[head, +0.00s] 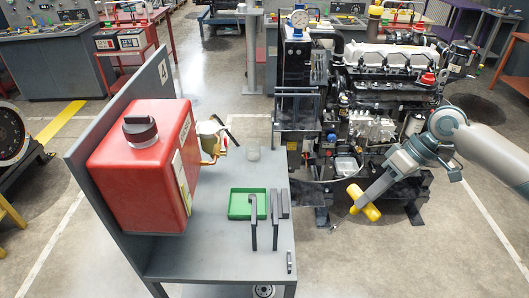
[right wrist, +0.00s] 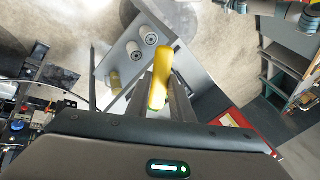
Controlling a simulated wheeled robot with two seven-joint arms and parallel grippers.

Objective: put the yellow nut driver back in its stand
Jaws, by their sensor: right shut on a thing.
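The yellow nut driver (head: 362,203) is held in my right gripper (head: 371,197), out over the floor in front of the engine and to the right of the grey bench. In the right wrist view the yellow driver (right wrist: 161,72) stands out past the two dark fingers of the right gripper (right wrist: 163,97), which are closed around it. The left gripper is not in view.
The grey bench (head: 215,259) carries a red tank (head: 142,170), a shallow green tray (head: 234,213) and a brass fitting (head: 211,159). A large diesel engine (head: 385,85) stands behind my gripper.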

